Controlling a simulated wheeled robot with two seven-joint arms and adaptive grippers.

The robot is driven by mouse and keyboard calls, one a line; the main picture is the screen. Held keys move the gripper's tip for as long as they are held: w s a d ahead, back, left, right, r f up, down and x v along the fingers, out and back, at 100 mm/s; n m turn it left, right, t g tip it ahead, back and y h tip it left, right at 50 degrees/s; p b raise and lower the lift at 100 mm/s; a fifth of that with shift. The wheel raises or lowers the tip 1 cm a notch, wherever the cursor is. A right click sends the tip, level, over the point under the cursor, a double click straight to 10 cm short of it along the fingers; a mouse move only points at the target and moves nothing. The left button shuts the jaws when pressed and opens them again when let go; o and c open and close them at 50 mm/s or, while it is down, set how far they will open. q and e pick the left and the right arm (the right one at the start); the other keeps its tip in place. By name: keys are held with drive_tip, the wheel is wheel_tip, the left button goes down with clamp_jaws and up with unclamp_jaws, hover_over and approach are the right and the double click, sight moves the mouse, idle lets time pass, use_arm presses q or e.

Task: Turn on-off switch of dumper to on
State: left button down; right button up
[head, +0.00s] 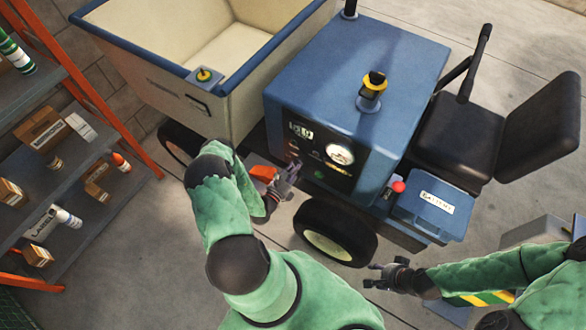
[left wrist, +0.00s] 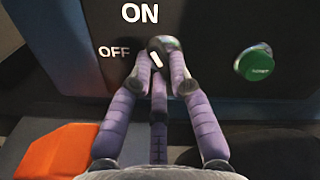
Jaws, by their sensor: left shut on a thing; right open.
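The dumper (head: 320,62) has a blue body with a dark control panel on its front. In the left wrist view, a black rotary on-off switch (left wrist: 157,44) with a white mark sits on the panel. The white mark leans up and to the left. The ON label (left wrist: 140,13) is above and left of it, and the OFF label (left wrist: 114,51) is to its left. My left gripper (head: 291,172) is at the panel, with its fingers (left wrist: 162,68) shut around the switch. My right gripper (head: 380,276) is open and empty, below the front wheel and apart from the dumper.
A green button (left wrist: 255,62) is right of the switch, and a round gauge (head: 340,154) is on the panel. A blue battery box (head: 425,210) with a red knob is at the right. A shelf (head: 85,165) with boxes and bottles stands at the left.

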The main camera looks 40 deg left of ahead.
idle(0.3)
use_arm(q)
drive_tip(key=c, duration=1.1)
unclamp_jaws()
drive_tip(key=shift+c, duration=0.2)
drive_tip(key=s+d, duration=0.1)
drive_tip(key=s, duration=1.1)
drive_tip(key=shift+d, duration=0.15)
